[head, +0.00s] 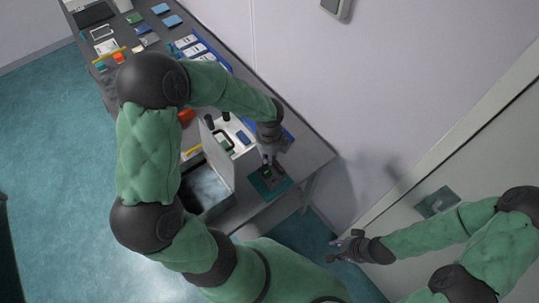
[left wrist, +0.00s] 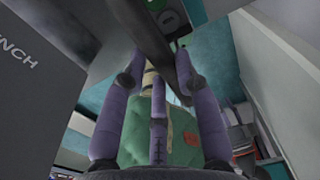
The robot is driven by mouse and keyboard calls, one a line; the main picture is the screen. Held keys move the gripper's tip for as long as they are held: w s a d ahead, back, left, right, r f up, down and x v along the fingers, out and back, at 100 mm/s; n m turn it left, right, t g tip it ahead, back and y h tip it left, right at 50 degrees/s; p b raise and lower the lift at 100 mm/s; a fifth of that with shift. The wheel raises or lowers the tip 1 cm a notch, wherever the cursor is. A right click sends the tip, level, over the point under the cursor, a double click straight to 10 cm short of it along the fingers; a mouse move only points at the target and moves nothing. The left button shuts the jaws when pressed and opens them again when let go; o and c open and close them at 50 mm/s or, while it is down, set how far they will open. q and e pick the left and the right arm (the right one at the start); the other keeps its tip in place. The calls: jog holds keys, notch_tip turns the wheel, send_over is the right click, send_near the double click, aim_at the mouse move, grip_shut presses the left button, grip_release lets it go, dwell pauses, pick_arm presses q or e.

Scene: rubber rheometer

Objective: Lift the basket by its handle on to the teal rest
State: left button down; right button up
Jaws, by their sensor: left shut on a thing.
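My left gripper (head: 268,157) points down at the near right end of the bench, largely hidden by its own wrist in the head view. In the left wrist view its purple-grey fingers (left wrist: 157,85) are around a dark bar (left wrist: 160,45), which looks like the basket's handle. The small dark basket (head: 272,174), with a green patch inside, is just below this gripper. The teal rest (head: 258,187) is a flat square under or right beside the basket; I cannot tell whether they touch. My right gripper (head: 347,246) is off the bench at lower right, fingers apart and empty.
A white-grey box with an upright panel (head: 217,152) stands left of the basket, close to my left arm. Cards, blue trays and small coloured items (head: 190,45) cover the far part of the grey bench (head: 310,150). The wall runs along its right side.

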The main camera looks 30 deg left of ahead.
pick_arm(q)
jog(key=shift+f, duration=0.2)
jog(key=c, duration=0.8)
grip_release()
jog(key=shift+c, duration=0.2)
notch_tip(320, 180, up, 12)
jog(key=shift+f, duration=0.1)
